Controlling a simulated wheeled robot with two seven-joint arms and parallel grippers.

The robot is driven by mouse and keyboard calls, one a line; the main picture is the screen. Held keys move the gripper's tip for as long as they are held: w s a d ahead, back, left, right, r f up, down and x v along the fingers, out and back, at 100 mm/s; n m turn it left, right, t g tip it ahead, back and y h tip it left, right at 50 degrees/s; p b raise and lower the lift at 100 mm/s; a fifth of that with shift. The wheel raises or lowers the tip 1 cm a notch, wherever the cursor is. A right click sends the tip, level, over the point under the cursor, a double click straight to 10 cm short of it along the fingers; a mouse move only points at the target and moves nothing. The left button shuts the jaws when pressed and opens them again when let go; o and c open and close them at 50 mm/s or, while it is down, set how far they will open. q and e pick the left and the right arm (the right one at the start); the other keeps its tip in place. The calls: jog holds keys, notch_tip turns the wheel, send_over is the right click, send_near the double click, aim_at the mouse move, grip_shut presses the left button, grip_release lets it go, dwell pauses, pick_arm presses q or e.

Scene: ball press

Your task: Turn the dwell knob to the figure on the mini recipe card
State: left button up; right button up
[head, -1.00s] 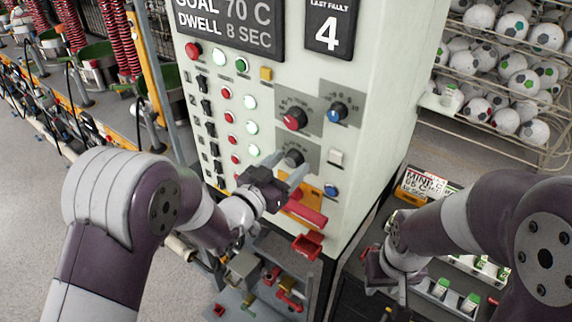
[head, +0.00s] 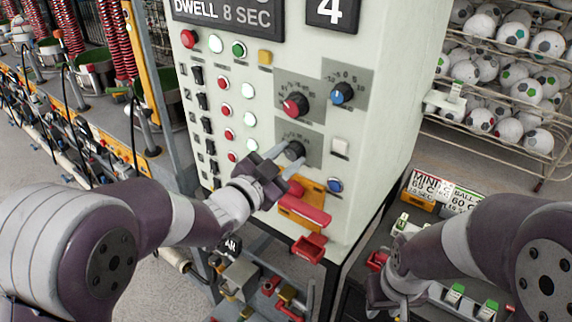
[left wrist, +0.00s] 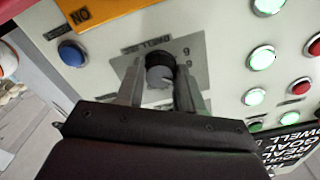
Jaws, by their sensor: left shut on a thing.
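The dark round dwell knob (head: 294,149) sits on a grey scale plate low on the pale press panel. My left gripper (head: 286,160) is at it, and the left wrist view shows the knob (left wrist: 159,72) between its two fingers, which are shut on it. The scale figures are too small to read surely. The mini recipe card (head: 428,186) stands at the lower right; "MINI" and "60 C" show, its lower line is cut off. The display (head: 228,14) reads "DWELL 8 SEC". My right gripper (head: 385,285) hangs low at the right, its fingers unclear.
A red-pointer knob (head: 295,105) and a blue knob (head: 341,93) sit above the dwell knob. A blue button (head: 335,185) and a red handle (head: 304,210) are close below. A ball recipe card (head: 464,199) stands beside the mini card. Ball racks fill the back right.

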pick_arm(q)
jog(key=o, duration=1)
jog(key=shift+o, duration=0.2)
jog(key=shift+s, duration=0.1)
jog(key=shift+s+a, duration=0.3)
jog(key=b+v, duration=0.1)
jog(key=v, duration=1)
jog(key=shift+s+a+b, duration=0.15)
jog(key=shift+s+b, duration=0.15)
jog(key=shift+b, duration=0.05)
